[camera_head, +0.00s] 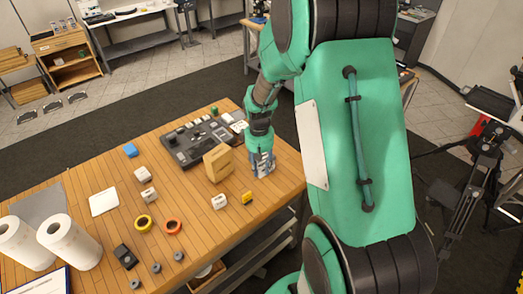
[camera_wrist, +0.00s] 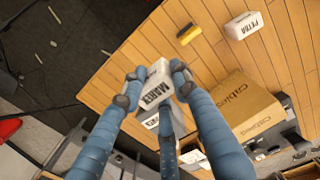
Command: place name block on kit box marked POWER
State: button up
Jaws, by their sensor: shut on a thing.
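My gripper (camera_head: 262,168) is low over the right end of the wooden table. In the wrist view my gripper (camera_wrist: 155,82) is shut on a white name block (camera_wrist: 157,88) with dark lettering that seems to begin "MAR". The head view hides this block behind the fingers. A second white lettered piece (camera_wrist: 150,121) shows partly behind the fingers. A tan cardboard box (camera_head: 217,163) stands just left of my gripper; in the wrist view the box (camera_wrist: 242,108) has lettering that seems to read "Cables". I cannot make out POWER on any box. A white block marked PETRA (camera_wrist: 243,25) lies apart.
A small yellow item (camera_head: 247,197) and white block (camera_head: 219,202) lie near the front edge. A dark tray of parts (camera_head: 200,142) is behind the box.

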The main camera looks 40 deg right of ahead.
jog(key=shift+s+d+r, duration=0.2)
jog(key=shift+d, duration=0.25)
jog(key=shift+s+d+r, duration=0.15)
jog(key=shift+d, duration=0.35)
jog(key=shift+s+d+r, duration=0.2)
jog(key=shift+d, duration=0.25)
jog(key=w+d, duration=0.2)
jog(key=w, duration=0.2)
jog(key=w+d+f+p, duration=0.1)
jog(key=w+d, duration=0.2)
jog(key=w, duration=0.2)
jog(key=w+d, duration=0.2)
jog(key=w, duration=0.3)
jog(key=shift+d+f, duration=0.3)
jog(key=shift+f+p, duration=0.3)
jog(key=shift+f, duration=1.4)
jog(key=shift+f, duration=0.15)
jog(key=o, duration=1.1)
jog(key=shift+o, duration=0.2)
